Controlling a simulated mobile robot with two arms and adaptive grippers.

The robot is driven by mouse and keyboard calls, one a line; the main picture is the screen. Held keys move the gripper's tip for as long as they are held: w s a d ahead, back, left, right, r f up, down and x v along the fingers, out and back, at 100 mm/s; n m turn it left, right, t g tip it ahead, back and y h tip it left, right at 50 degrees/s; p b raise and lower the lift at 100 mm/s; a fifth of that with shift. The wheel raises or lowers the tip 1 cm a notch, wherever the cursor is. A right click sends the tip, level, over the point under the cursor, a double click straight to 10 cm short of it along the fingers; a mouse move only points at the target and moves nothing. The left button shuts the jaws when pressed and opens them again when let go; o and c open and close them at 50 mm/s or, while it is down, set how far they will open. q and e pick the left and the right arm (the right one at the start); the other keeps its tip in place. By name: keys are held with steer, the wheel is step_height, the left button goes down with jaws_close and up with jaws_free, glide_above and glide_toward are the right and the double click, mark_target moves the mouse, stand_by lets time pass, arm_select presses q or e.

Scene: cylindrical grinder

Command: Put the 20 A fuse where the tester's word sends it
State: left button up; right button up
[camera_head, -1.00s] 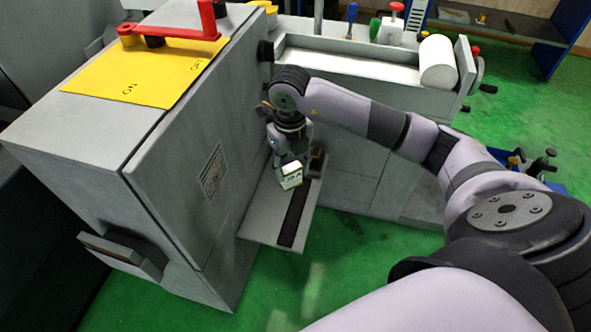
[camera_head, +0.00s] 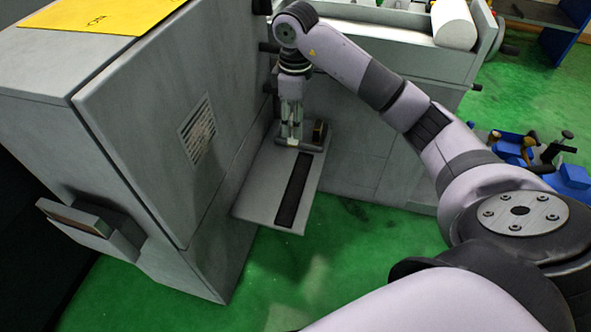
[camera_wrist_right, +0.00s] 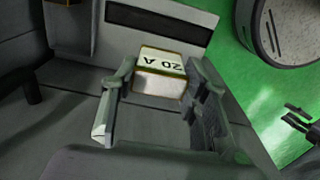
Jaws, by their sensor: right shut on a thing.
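My right gripper (camera_head: 291,139) points down over the inner end of a grey shelf (camera_head: 262,200) on the machine's side. A small dark block (camera_head: 319,132) with an orange-brown side stands just right of the gripper. I see no readable tester word. My left gripper is not visible.
A black strip (camera_head: 293,192) runs along the shelf, whose front part is clear. The grey machine cabinet (camera_head: 150,130) rises close on the left. Blue equipment with levers (camera_head: 530,150) stands at right on the green floor (camera_head: 370,260).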

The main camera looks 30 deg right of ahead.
mark_target(296, 143)
step_height(296, 143, down, 8)
steer(key=shift+r+b, duration=0.2)
steer(key=shift+b, duration=0.7)
step_height(296, 143, down, 12)
steer(key=b, duration=0.2)
steer(key=shift+f+b, duration=0.1)
steer(key=shift+b, duration=0.3)
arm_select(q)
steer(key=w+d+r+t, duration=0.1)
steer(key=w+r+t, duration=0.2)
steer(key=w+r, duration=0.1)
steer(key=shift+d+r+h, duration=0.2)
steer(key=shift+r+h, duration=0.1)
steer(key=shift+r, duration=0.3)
arm_select(e)
steer(key=shift+f, duration=0.15)
steer(key=o, duration=1.3)
